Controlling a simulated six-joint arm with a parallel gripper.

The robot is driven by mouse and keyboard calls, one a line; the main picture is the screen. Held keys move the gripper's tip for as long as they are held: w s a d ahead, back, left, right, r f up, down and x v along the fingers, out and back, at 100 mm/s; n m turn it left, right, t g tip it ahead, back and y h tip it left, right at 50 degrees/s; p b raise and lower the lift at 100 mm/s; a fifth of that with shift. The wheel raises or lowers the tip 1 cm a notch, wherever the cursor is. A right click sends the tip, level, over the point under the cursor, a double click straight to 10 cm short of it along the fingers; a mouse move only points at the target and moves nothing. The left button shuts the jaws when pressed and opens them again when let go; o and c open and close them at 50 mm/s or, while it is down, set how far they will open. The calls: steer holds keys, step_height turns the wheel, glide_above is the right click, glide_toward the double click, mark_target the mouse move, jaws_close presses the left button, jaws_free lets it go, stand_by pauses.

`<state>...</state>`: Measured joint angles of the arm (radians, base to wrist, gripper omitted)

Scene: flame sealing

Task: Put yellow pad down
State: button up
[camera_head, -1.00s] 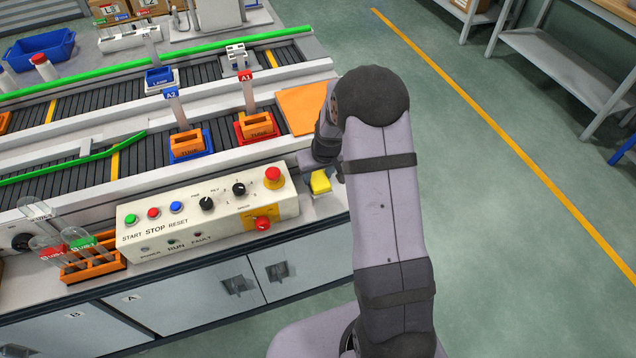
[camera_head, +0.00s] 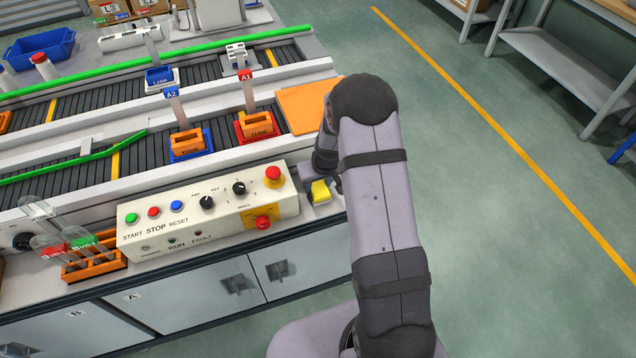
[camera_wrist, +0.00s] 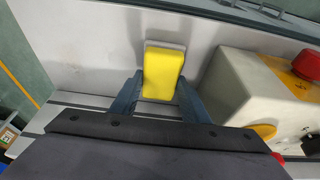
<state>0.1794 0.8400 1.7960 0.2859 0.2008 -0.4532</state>
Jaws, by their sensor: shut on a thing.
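The yellow pad (camera_head: 320,192) is at the right end of the workbench, just right of the control box. In the wrist view the yellow pad (camera_wrist: 163,75) sits upright in the picture between the two dark fingers of my gripper (camera_wrist: 160,92). The fingers are shut on its near part. My gripper (camera_head: 318,180) is low over the bench in the head view, partly hidden by my arm. The pad is at or very close to the bench top (camera_wrist: 100,50); I cannot tell whether it touches.
The control box (camera_head: 205,212) with its buttons and red emergency stop (camera_head: 273,174) stands close beside the pad. An orange plate (camera_head: 308,105) lies behind. A test tube rack (camera_head: 95,262) is at the left. The bench edge is near on the right.

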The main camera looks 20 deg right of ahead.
steer(key=o, duration=1.2)
steer(key=shift+r+p, duration=0.25)
steer(key=shift+p, duration=0.05)
steer(key=b+v, duration=0.1)
steer(key=v, duration=1.1)
steer(key=s+a+r+g, duration=0.1)
steer(key=s+a, duration=0.2)
steer(key=s, duration=0.9)
steer(key=s+a+r+g, duration=0.1)
steer(key=s+a, duration=0.3)
steer(key=s, duration=0.7)
steer(key=shift+s+a+r+g, duration=0.25)
steer(key=shift+s+r+g, duration=0.15)
steer(key=shift+g, duration=0.4)
